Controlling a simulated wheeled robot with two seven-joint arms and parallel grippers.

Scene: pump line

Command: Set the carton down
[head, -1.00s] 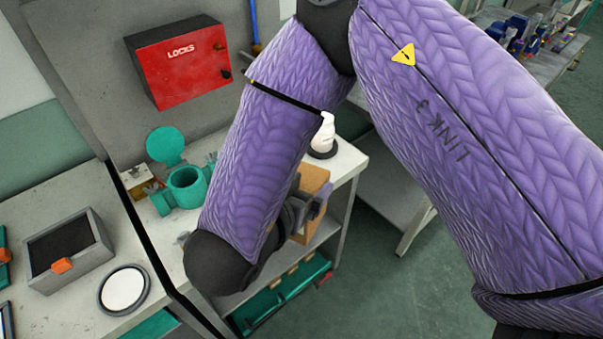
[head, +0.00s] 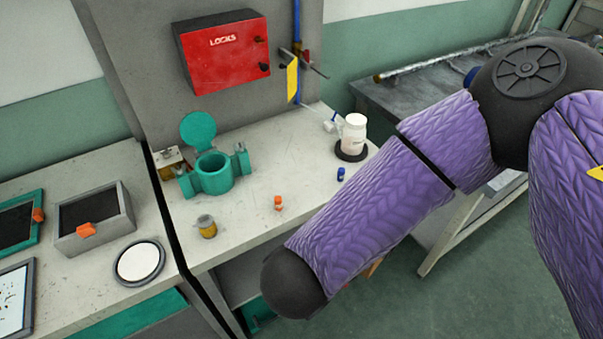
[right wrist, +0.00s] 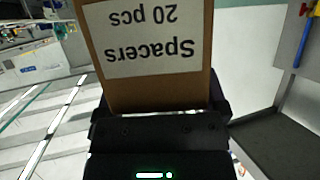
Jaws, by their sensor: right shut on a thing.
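The carton (right wrist: 165,92) is a brown box with a white label reading "Spacers 20 pcs", upside down in the right wrist view. My right gripper (right wrist: 163,108) is shut on it, with a dark jaw at either side of its lower end. In the head view my right arm hides the gripper and nearly all of the carton; a small tan patch (head: 374,267) below the forearm may be part of it. I cannot tell what, if anything, is under the carton. My left gripper is in neither view.
The grey bench top (head: 255,230) holds a teal clamp-like fixture (head: 214,175), a yellowish jar (head: 206,227), small orange (head: 278,203) and blue (head: 341,174) pieces and a white bottle (head: 354,133). A red LOCKS box (head: 222,55) hangs behind. Bare bench shows between them.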

